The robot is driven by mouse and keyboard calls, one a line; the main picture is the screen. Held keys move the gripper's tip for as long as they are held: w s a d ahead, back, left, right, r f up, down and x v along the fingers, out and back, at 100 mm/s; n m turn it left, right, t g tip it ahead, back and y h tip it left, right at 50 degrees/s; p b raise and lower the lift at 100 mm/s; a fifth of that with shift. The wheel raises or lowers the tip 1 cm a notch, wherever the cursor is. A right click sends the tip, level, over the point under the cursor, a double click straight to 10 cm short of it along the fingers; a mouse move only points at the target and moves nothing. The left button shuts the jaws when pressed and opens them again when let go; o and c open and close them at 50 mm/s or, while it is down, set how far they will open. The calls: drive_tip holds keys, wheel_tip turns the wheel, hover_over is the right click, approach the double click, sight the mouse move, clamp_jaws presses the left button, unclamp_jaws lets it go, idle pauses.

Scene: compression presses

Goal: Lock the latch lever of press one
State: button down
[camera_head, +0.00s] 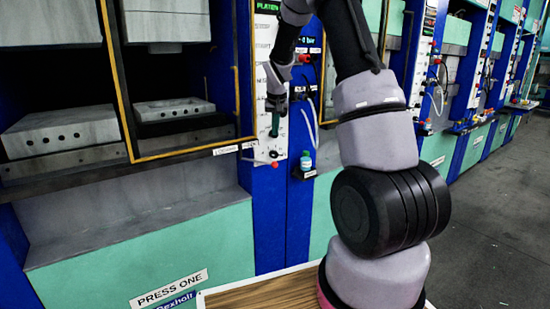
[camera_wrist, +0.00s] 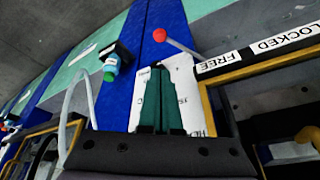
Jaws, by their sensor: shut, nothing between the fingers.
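The latch lever of press one is a thin rod with a red ball knob (camera_head: 275,164), low on the press front below the white control panel. In the wrist view, which looks from a turned angle, its red knob (camera_wrist: 159,35) stands out beside the end of the plate marked FREE (camera_wrist: 220,62). The plate's other end reads LOCKED (camera_wrist: 283,38). My gripper (camera_head: 274,128) is in front of the panel, above the knob and apart from it. Its dark green fingers (camera_wrist: 160,72) are together and empty. The lever's pivot end is not clear.
The control panel (camera_head: 267,50) stands right behind my fingers. A yellow guard frame (camera_head: 190,150) borders the press opening to the left. A small bottle (camera_head: 306,160) sits on a bracket to the right. A wooden tabletop (camera_head: 265,293) is below; more presses line the right.

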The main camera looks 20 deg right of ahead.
hover_over(272, 164)
drive_tip(key=d, duration=0.1)
drive_tip(key=f, duration=0.4)
drive_tip(key=shift+s+f, duration=0.2)
drive_tip(key=shift+s, duration=0.15)
drive_tip(key=x, duration=1)
drive_tip(key=shift+s+d, duration=0.1)
drive_tip(key=shift+d, duration=0.05)
drive_tip(key=shift+s+a+m+g+h, duration=0.3)
drive_tip(key=shift+s+a+m+h, duration=0.2)
drive_tip(key=shift+s+a+m, duration=0.5)
drive_tip(key=s+a+m+g, duration=0.1)
drive_tip(key=s+a+m, duration=0.1)
drive_tip(key=a, duration=0.4)
drive_tip(key=s+a+m+h, duration=0.1)
drive_tip(key=s+a+m, duration=0.1)
drive_tip(key=a+m, duration=0.3)
drive_tip(key=shift+a+g+h, duration=0.3)
drive_tip(key=shift+a+g, duration=0.1)
drive_tip(key=shift+a, duration=0.85)
